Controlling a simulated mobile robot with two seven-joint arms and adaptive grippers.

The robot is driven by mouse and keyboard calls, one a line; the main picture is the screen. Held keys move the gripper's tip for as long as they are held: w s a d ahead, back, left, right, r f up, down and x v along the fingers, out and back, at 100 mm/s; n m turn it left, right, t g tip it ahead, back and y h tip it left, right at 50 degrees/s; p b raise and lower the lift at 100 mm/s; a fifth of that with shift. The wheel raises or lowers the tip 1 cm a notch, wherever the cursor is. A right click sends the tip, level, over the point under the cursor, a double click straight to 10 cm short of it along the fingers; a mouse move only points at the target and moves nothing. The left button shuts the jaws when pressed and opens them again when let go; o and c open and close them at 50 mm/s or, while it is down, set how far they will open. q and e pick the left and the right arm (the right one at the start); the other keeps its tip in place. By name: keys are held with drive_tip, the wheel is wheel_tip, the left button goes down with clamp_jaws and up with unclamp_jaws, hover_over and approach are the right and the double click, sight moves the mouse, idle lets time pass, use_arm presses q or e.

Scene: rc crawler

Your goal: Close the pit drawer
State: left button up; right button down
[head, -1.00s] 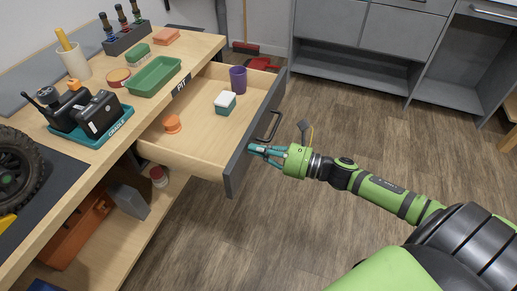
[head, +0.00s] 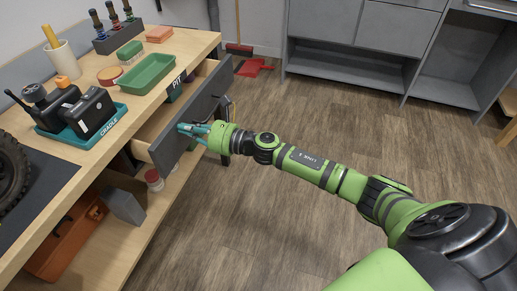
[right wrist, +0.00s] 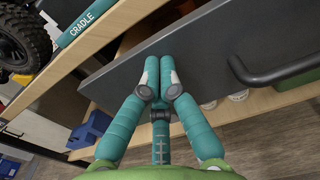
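The pit drawer (head: 196,107) is a wooden drawer with a dark grey front, under the bench top by the PIT label (head: 176,82). It stands partly open, with a narrow strip of its inside showing. Its front also fills the middle of the right wrist view (right wrist: 205,55). The dark bar handle (right wrist: 275,74) is right of my fingers there. My right gripper (head: 181,128) has its teal fingers together and empty, with the tips at the drawer front, left of the handle. They seem to touch it in the right wrist view (right wrist: 161,65). My left gripper is out of view.
The bench top holds a teal cradle (head: 84,133) with black units, a green tray (head: 146,74) and a pencil cup (head: 62,59). A lower shelf (head: 150,213) carries a grey box and an orange bin. The floor right of the bench is open.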

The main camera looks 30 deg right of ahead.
drive_tip(key=b+x, duration=0.1)
drive_tip(key=x, duration=0.5)
drive_tip(key=shift+w+a+b, duration=0.15)
drive_tip(key=shift+b, duration=0.15)
drive_tip(key=shift+w+a, duration=0.4)
drive_tip(key=shift+w, duration=0.1)
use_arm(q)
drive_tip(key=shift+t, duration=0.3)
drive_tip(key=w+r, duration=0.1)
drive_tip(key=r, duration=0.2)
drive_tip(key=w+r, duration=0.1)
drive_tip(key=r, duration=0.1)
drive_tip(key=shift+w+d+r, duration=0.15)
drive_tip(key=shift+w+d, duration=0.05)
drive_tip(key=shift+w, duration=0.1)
use_arm(e)
drive_tip(key=shift+a+r, duration=0.1)
drive_tip(key=shift+r, duration=0.05)
drive_tip(key=shift+r, duration=0.1)
